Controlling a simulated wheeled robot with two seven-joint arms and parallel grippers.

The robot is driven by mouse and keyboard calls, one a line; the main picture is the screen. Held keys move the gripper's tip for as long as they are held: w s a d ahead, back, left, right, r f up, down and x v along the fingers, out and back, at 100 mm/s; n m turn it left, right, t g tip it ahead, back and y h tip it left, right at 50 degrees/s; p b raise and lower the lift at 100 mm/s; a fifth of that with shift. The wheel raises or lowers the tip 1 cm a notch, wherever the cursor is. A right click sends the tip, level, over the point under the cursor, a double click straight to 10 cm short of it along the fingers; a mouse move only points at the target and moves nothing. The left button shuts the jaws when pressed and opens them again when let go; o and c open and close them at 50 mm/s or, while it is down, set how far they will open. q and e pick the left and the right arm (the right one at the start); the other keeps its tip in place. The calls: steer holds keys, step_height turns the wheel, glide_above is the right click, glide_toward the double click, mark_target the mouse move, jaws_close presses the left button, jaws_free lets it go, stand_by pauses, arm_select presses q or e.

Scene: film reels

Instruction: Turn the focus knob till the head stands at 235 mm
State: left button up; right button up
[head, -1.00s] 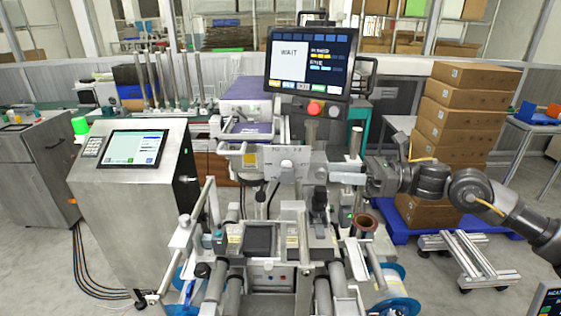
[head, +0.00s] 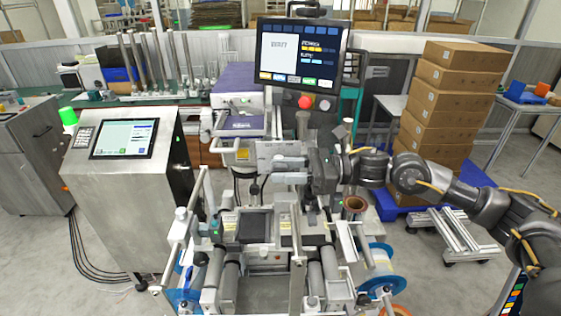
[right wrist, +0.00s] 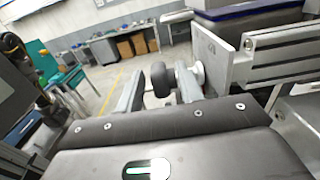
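The focus knob (right wrist: 160,80) is a dark round knob on a pale hub beside a grey metal plate (right wrist: 216,58) in the right wrist view. My right gripper (right wrist: 158,90) is open, with one finger on each side of the knob. The left finger stands clear of it; whether the right finger touches cannot be told. In the head view my right gripper (head: 283,170) reaches in from the right and hides the knob. The purple-topped grey unit (head: 240,124), likely the head, stands behind. No millimetre scale is readable. My left gripper is not in view.
A monitor (head: 303,52) with red and grey buttons below stands above the machine. A steel cabinet with a touch screen (head: 124,138) is at left. Rollers, blue reels (head: 377,259) and a brown core (head: 355,204) lie below my gripper. Stacked cartons (head: 450,110) stand at right.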

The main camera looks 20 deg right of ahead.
steer(key=shift+w+a, duration=0.15)
steer(key=shift+a, duration=0.25)
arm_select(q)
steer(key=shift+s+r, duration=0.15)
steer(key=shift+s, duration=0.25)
arm_select(e)
steer(key=shift+w+f, duration=0.1)
steer(key=shift+f, duration=0.05)
steer(key=c, duration=0.8)
